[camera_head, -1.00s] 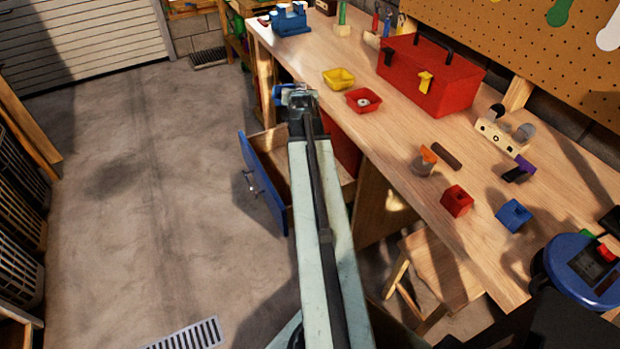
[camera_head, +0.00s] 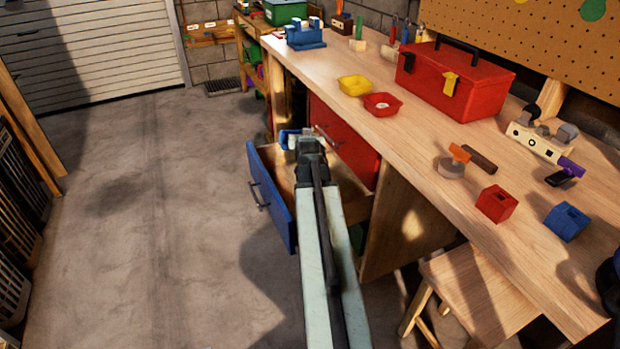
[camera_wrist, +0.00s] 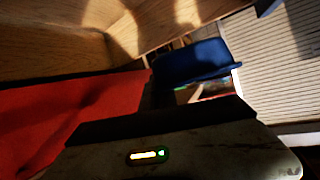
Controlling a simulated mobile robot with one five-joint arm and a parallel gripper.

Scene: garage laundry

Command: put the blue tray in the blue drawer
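The blue drawer (camera_head: 270,203) stands pulled open under the bench, its wooden inside partly hidden by my arm. My gripper (camera_head: 307,147) is at the drawer's far end, beside the red drawer front. The blue tray (camera_head: 284,138) shows at the gripper's tip, mostly hidden behind it, over or near the drawer's far edge. In the wrist view the blue tray (camera_wrist: 192,62) is tilted just beyond the dark gripper end, with wooden boards beyond. The gripper looks shut on the tray, though the fingertips are not clear.
Closed red drawers (camera_head: 343,143) adjoin the blue one. The bench top (camera_head: 400,155) holds a yellow tray (camera_head: 355,85), a red tray (camera_head: 382,104) and a red toolbox (camera_head: 455,82). A wooden stool (camera_head: 480,290) stands at right.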

